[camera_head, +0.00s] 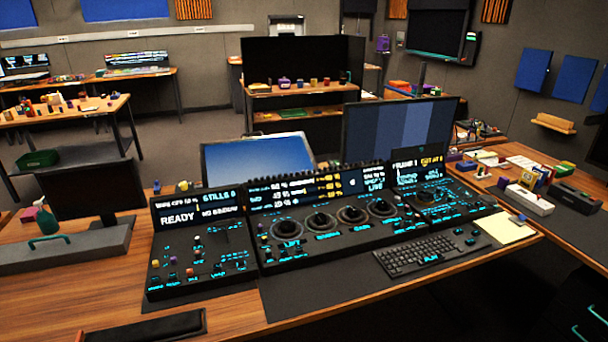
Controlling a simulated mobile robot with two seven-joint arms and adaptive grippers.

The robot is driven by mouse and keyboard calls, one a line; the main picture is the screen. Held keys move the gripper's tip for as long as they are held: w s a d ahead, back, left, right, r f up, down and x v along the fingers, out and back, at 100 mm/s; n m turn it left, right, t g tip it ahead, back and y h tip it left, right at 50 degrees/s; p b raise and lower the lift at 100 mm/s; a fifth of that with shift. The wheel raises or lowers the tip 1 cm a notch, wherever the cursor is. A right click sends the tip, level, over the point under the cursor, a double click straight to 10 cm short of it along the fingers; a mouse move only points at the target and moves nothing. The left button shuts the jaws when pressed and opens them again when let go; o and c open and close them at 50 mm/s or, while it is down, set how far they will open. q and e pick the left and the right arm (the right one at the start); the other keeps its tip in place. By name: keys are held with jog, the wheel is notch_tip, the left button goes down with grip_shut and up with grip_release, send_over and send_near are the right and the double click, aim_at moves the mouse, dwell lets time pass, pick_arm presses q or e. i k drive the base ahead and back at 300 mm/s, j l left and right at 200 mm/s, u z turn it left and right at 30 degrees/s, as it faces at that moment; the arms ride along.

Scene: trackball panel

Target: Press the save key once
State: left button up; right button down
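The trackball panel stands on the wooden desk in joined sections. Its left section (205,255) has a screen reading "STILLS" and "READY" (180,219), with small keys and cyan labels below it. The middle section (330,240) has a row of several dark trackballs or knobs with rings. The right section (432,190) has a smaller screen and one more ring control. The labels are too small to read for sure, so I cannot tell which key is the save key. Neither of my grippers shows in this view.
A keyboard (430,254) lies in front of the panel, with a yellowish notepad (505,228) to its right. A dark pad (165,328) lies at the front left edge. Monitors stand behind the panel. Wood (60,300) is bare at front left.

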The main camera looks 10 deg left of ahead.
aim_at(470, 241)
jog(key=i+l+z, duration=0.45)
jog(key=i+l, duration=0.35)
